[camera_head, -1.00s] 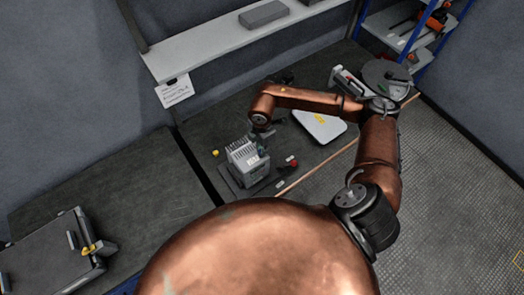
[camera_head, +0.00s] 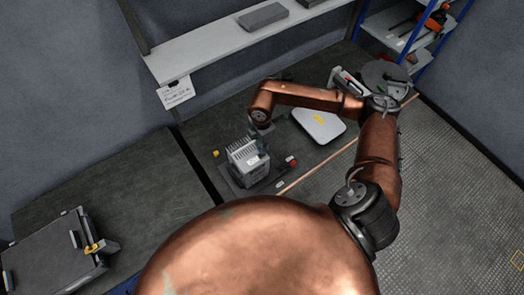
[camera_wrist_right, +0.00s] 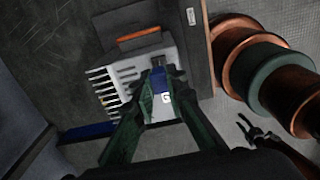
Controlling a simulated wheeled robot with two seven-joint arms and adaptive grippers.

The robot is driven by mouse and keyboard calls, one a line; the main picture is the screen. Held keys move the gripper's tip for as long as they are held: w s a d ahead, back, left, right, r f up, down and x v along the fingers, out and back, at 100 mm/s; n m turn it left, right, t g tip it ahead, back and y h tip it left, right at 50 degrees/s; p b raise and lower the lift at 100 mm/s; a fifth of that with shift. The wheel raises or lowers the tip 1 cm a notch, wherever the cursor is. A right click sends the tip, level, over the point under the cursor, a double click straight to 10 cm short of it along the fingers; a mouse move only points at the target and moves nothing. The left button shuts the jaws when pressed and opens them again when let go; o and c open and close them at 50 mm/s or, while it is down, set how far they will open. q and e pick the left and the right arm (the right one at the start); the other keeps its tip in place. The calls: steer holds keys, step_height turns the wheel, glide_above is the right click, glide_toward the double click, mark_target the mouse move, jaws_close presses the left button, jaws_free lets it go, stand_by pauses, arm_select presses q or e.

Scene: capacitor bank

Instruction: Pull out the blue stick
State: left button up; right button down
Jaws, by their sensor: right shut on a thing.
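The capacitor bank unit (camera_head: 247,165) is a pale grey finned box on a dark base on the workbench. It also shows in the right wrist view (camera_wrist_right: 127,72), with an orange stick (camera_wrist_right: 138,34) lying across one end. My right gripper (camera_wrist_right: 160,88) reaches down over the unit, its green-tinted fingers shut on the blue stick (camera_wrist_right: 159,82). The blue stick shows as a short blue piece between the fingertips. I cannot tell whether its lower end is still inside the unit. In the head view my right arm partly covers this spot. My left gripper is not in view.
A white flat case (camera_head: 319,125) lies right of the unit. A small red knob (camera_head: 291,160) and a yellow one (camera_head: 216,153) sit beside it. A shelf (camera_head: 215,45) hangs behind. An open grey case (camera_head: 50,258) is at lower left; the left bench is mostly clear.

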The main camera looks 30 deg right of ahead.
steer(key=shift+r+p, duration=0.95)
steer(key=shift+r, duration=0.75)
